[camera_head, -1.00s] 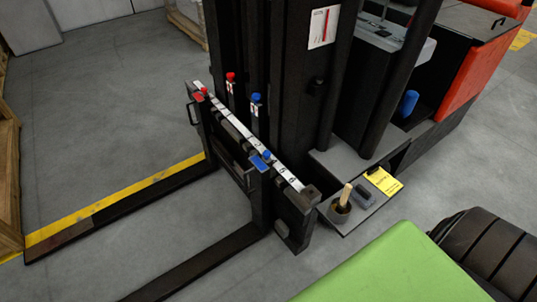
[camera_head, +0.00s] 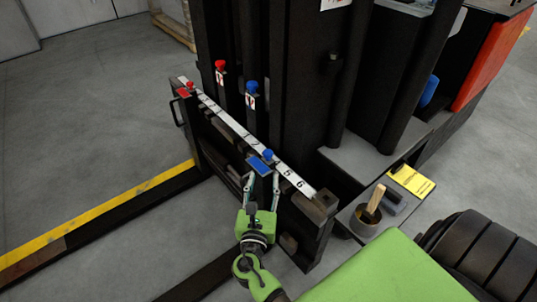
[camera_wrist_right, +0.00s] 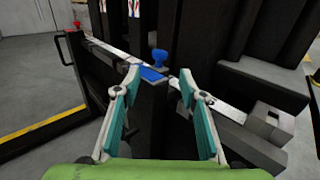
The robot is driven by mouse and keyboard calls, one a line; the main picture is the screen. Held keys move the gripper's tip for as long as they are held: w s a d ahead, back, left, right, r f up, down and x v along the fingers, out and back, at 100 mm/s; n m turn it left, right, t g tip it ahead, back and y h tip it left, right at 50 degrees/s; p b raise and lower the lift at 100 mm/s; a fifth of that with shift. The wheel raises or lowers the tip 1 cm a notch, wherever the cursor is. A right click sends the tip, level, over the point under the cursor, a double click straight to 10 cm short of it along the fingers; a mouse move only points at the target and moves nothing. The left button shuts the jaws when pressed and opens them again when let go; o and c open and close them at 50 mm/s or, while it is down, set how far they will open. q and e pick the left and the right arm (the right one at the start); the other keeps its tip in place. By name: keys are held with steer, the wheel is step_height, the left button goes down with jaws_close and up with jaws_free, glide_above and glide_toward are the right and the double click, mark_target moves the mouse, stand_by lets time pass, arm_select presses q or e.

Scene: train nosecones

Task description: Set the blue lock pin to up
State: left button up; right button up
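The blue lock pin (camera_head: 268,155) stands at the top of the fork carriage, behind a blue plate (camera_head: 260,166), beside a numbered white strip. The pin (camera_wrist_right: 159,55) also shows in the right wrist view, above and behind the blue plate (camera_wrist_right: 151,74). I cannot tell from its height whether it is up or down. My right gripper (camera_head: 262,178) is open and empty just in front of and below the blue plate. In the wrist view its fingertips (camera_wrist_right: 160,77) lie on both sides of the plate. My left gripper is not in view.
A red pin (camera_head: 190,86) stands at the carriage's far left end. Red (camera_head: 220,65) and blue (camera_head: 252,87) knobs with labels stand behind the carriage. A cup (camera_head: 367,218) with a wooden-handled tool sits on a ledge at right. Forks extend left over clear floor.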

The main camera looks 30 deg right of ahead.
mark_target(267, 157)
steer(key=b+x, duration=0.1)
steer(key=x, duration=1)
steer(key=shift+w+f, duration=0.1)
steer(key=shift+w, duration=0.05)
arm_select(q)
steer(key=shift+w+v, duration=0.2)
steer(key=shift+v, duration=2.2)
arm_select(e)
steer(key=shift+x, duration=0.75)
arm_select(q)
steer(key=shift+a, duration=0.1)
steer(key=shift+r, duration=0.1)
arm_select(e)
jaws_close()
